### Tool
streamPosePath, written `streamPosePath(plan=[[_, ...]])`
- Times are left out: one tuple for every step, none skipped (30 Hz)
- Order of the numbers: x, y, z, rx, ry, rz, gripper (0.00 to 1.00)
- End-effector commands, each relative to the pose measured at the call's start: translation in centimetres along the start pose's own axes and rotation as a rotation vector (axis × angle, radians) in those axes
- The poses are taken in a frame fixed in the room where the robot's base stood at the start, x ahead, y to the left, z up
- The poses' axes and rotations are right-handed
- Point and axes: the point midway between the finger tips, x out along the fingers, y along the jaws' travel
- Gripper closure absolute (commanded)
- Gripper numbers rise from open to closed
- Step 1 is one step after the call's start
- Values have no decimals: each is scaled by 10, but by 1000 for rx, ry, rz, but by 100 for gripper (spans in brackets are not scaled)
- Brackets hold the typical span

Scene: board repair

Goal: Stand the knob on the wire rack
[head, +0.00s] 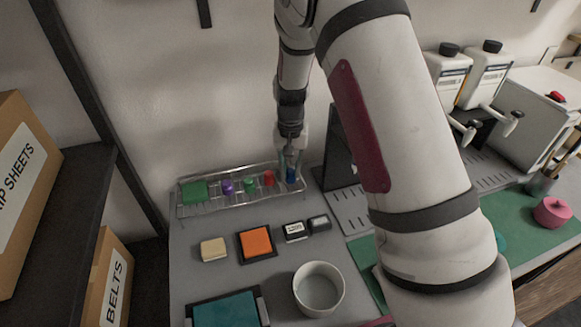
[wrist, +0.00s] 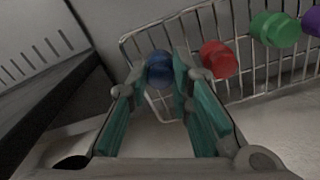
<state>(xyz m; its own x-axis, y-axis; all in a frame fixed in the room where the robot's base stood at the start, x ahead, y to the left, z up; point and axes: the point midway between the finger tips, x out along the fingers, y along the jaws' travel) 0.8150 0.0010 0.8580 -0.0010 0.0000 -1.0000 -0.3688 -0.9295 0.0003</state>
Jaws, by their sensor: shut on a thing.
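A blue knob (head: 292,174) is at the right end of the wire rack (head: 232,208). In the wrist view the blue knob (wrist: 160,67) sits between the teal fingertips of my gripper (wrist: 158,80). My gripper (head: 291,158) reaches down from above and is shut on the blue knob. The knob is over or on the rack's end; I cannot tell whether it rests on the wires. The fingers partly hide its sides. The rack also shows in the wrist view (wrist: 243,62).
A red knob (head: 268,178) stands close left of the blue one, then a green knob (head: 250,184), a purple knob (head: 228,187) and a green block (head: 194,191). A dark upright panel (head: 338,150) is close on the right. A white cup (head: 318,290) stands in front.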

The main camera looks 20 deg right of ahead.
Motion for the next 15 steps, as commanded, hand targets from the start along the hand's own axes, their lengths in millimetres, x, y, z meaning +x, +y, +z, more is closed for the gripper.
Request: streamPosePath(plan=[[0,0,0,0,0,0,99],[0,0,0,0,0,0,99],[0,0,0,0,0,0,99],[0,0,0,0,0,0,99],[1,0,0,0,0,0,99],[2,0,0,0,0,0,99],[3,0,0,0,0,0,99],[3,0,0,0,0,0,76],[3,0,0,0,0,0,66],[3,0,0,0,0,0,60],[3,0,0,0,0,0,60],[3,0,0,0,0,0,60],[3,0,0,0,0,0,60],[3,0,0,0,0,0,60],[3,0,0,0,0,0,60]])
